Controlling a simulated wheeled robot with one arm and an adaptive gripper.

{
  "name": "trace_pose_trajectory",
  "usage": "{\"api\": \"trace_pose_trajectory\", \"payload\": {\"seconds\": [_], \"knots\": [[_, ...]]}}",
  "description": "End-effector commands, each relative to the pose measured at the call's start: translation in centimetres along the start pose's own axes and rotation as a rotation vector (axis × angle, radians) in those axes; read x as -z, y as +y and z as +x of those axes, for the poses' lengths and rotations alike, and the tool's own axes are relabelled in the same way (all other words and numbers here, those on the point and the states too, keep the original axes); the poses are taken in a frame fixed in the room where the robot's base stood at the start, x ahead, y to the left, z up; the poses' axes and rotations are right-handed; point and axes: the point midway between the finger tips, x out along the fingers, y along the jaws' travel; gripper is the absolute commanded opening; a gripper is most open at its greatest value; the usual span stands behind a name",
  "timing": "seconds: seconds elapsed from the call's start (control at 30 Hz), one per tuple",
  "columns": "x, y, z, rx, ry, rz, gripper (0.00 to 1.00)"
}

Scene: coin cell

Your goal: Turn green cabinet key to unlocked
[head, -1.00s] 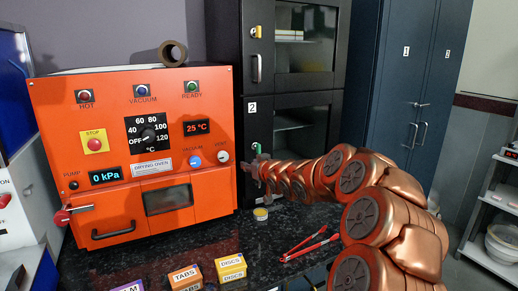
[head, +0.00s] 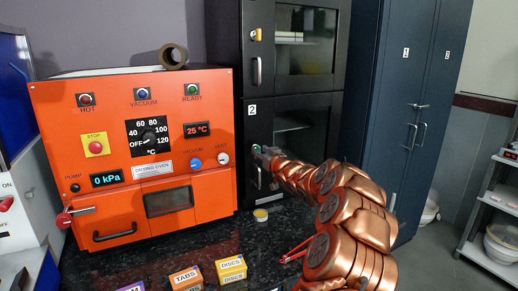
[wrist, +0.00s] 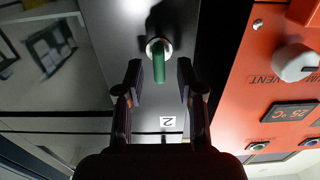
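The green key (wrist: 159,62) sits in a round silver lock on the dark cabinet (head: 258,125), on the lower door beside the number 2 label. In the wrist view its flat grip lies along the picture's vertical. My gripper (wrist: 160,74) is open, with one finger on each side of the key's grip and a gap on both sides. The fingertips point at the door, and no contact with the key shows. In the head view my gripper (head: 262,153) is at the lock and mostly covers the key.
The orange drying oven (head: 110,160) stands close to the left of the lock. The lower door's handle (head: 259,178) is just below my gripper. A yellow key (head: 256,34) is in the upper door. A small tin (head: 261,215), red tongs (head: 298,251) and boxes (head: 231,268) are on the counter.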

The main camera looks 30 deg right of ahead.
Motion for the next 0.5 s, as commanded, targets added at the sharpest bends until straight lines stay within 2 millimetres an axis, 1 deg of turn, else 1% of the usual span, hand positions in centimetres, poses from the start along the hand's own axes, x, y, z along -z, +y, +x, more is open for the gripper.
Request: {"api": "trace_pose_trajectory", "payload": {"seconds": [0.1, 0.2, 0.5], "knots": [[0.0, 0.2, 1.1, -0.002, -0.001, -0.002, 0.38], [0.1, 0.1, 1.7, -0.002, 0.0, -0.002, 0.38], [0.0, 0.1, 2.3, -0.001, 0.0, 0.0, 0.38]]}}
